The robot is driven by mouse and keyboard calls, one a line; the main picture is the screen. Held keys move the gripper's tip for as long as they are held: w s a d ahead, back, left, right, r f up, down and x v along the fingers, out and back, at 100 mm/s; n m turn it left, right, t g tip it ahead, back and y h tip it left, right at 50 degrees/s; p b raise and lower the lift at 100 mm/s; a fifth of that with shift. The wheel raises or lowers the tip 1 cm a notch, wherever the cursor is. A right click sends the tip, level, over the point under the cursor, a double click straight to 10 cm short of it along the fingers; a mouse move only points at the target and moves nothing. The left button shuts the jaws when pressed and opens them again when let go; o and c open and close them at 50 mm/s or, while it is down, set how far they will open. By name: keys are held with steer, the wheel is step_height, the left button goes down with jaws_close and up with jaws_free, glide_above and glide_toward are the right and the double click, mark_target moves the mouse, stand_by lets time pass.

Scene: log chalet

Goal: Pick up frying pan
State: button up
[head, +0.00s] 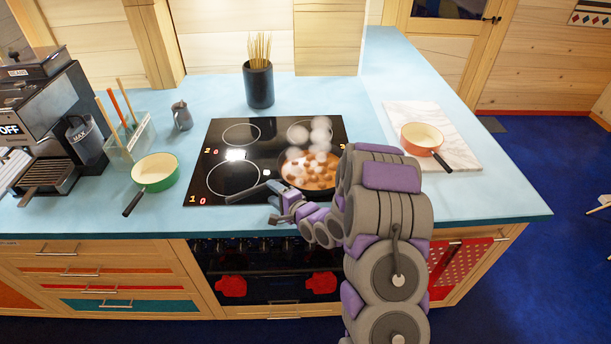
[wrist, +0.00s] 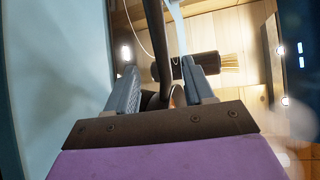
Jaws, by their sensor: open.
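The frying pan (head: 283,182) sits on the front right part of the black cooktop, with browned pieces of food in it and pale puffs of steam above. Its dark handle (head: 246,193) points left and slightly toward the counter's front edge. My gripper (head: 274,203) is open at the front edge of the cooktop, close to the handle. In the wrist view a dark bar, seemingly the handle (wrist: 160,45), runs between the two grey fingers of my gripper (wrist: 159,72). I cannot tell whether the fingers touch it. My arm hides the pan's right side.
A green pan (head: 156,171) stands left of the cooktop (head: 222,160), near a utensil rack (head: 130,142) and a coffee machine (head: 45,130). An orange pan (head: 422,137) rests on a marble board (head: 458,152) at right. A black holder (head: 259,86) stands behind.

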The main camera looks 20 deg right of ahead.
steer(key=x, duration=0.2)
steer(key=b+x, duration=0.1)
steer(key=x, duration=0.1)
steer(key=d+x, duration=0.1)
steer(key=x, duration=0.1)
steer(key=shift+w+b, duration=0.15)
steer(key=shift+b, duration=0.25)
steer(key=shift+w+a, duration=0.3)
steer(key=shift+w, duration=0.25)
steer(key=shift+c, duration=0.3)
steer(key=shift+d, duration=0.15)
steer(key=c, duration=0.5)
steer(key=shift+s+f, duration=0.1)
jaws_close()
